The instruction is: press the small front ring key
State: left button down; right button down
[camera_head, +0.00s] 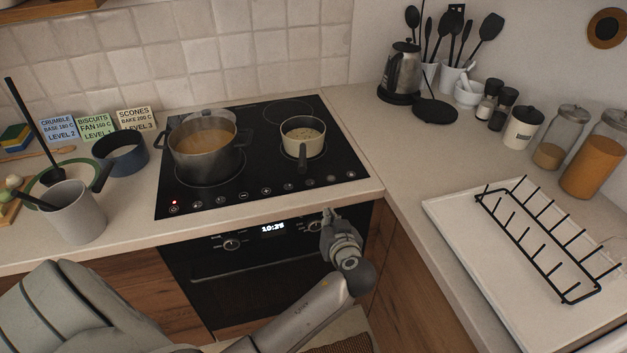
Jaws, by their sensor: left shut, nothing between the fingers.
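The black glass hob (262,150) is set in the worktop, with a row of small round touch keys (266,190) along its front edge. A red light (174,201) glows above the leftmost key. Which key belongs to the small front ring is too small to read. A large steaming pot (205,158) stands on the left of the hob. A small cream saucepan (303,150) stands on the right, its dark handle pointing toward the keys. My left gripper (327,214) is shut and empty, near the worktop's front edge and partly over the oven's right knob. My right gripper is out of view.
The oven (250,280) below shows 10:25. Left of the hob are a dark blue pan (122,158), a grey jug (74,222) and level cards (97,126). A kettle (401,75) and black drying rack (540,235) are on the right. The worktop between is mostly clear.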

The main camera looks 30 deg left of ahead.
aim_at(313, 190)
pick_arm(q)
notch_tip(313, 190, up, 8)
jog(key=a+n+y, duration=0.1)
jog(key=n+y, duration=0.1)
jog(key=n, duration=0.1)
jog(key=shift+s+a, duration=0.2)
jog(key=shift+s, duration=0.05)
jog(key=shift+w, duration=0.1)
jog(key=p+x, duration=0.2)
jog(key=x, duration=0.7)
jog(key=shift+p, duration=0.35)
jog(key=shift+w+a+f, duration=0.15)
jog(key=shift+w+a, duration=0.2)
jog(key=shift+f, duration=0.1)
